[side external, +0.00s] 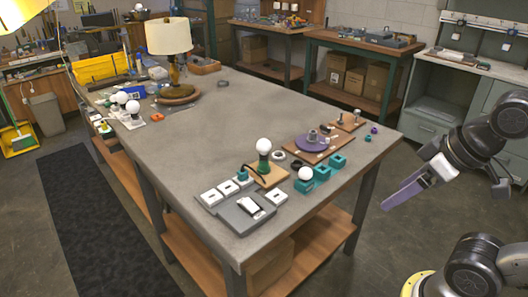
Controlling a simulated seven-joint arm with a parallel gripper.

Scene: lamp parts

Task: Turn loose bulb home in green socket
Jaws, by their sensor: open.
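A white bulb (264,146) stands upright on a dark green socket (263,165), which sits on a small wooden board (268,176) near the front of the grey table. Whether its thread is fully seated cannot be told at this size. A second white bulb (306,173) sits on a teal block (304,186) to the right. My gripper (404,192), with purple fingers, hangs off the table's right edge, well apart from both bulbs. It is open, with nothing visible in it.
White-topped switch parts (228,188) and a grey switch box (247,212) lie left of the board. More teal blocks (338,161) and a purple disc (312,141) on a brown board lie to the right. A lamp (168,37) stands farther back. The table's middle is clear.

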